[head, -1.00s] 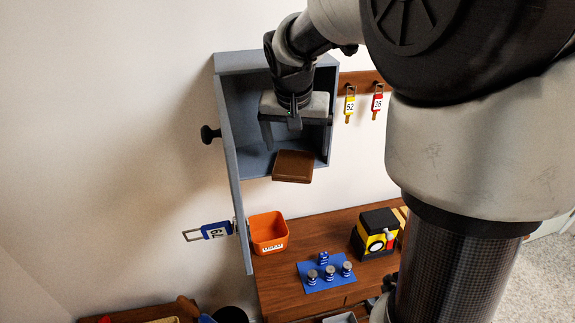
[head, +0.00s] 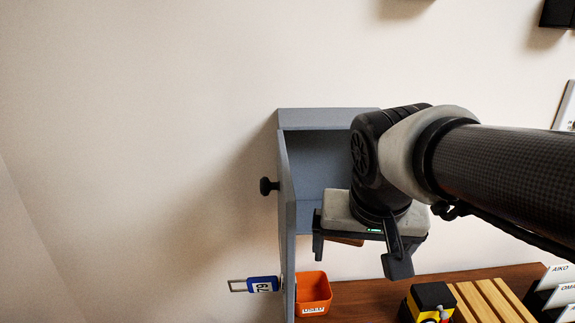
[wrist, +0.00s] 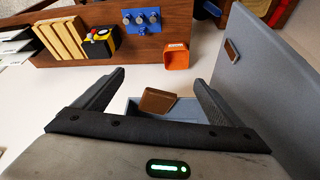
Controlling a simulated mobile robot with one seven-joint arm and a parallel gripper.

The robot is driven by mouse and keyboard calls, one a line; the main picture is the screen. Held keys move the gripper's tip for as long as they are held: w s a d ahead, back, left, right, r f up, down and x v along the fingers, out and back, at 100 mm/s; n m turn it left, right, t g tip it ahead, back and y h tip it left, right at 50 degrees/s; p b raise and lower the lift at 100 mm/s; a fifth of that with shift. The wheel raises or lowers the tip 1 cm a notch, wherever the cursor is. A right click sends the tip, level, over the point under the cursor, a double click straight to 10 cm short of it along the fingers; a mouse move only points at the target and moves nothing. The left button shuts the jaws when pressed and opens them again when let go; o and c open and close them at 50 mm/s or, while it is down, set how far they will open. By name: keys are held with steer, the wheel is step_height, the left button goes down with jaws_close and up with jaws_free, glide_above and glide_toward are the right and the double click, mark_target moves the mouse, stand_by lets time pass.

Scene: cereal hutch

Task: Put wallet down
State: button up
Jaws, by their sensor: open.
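The brown wallet (wrist: 157,100) lies at the front edge of the floor of the open grey-blue wall cabinet (head: 325,118) and seems to stick out over it. In the head view only a strip of the wallet (head: 347,241) shows behind my gripper. My gripper (head: 358,260) is open and empty in front of the cabinet. In the wrist view the wallet appears between the spread fingers, beyond them and apart from them.
The cabinet door (head: 286,215) stands open at the left, with a black knob (head: 266,186). Below, the wooden bench holds an orange bin (head: 313,292), a yellow-black box (head: 430,300) and wooden slats (head: 488,300).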

steer(key=s+n+y, duration=0.1)
steer(key=s+n, duration=0.1)
steer(key=s, duration=0.4)
steer(key=shift+f+t, duration=0.35)
steer(key=shift+t, duration=0.05)
steer(key=shift+s+d, duration=0.1)
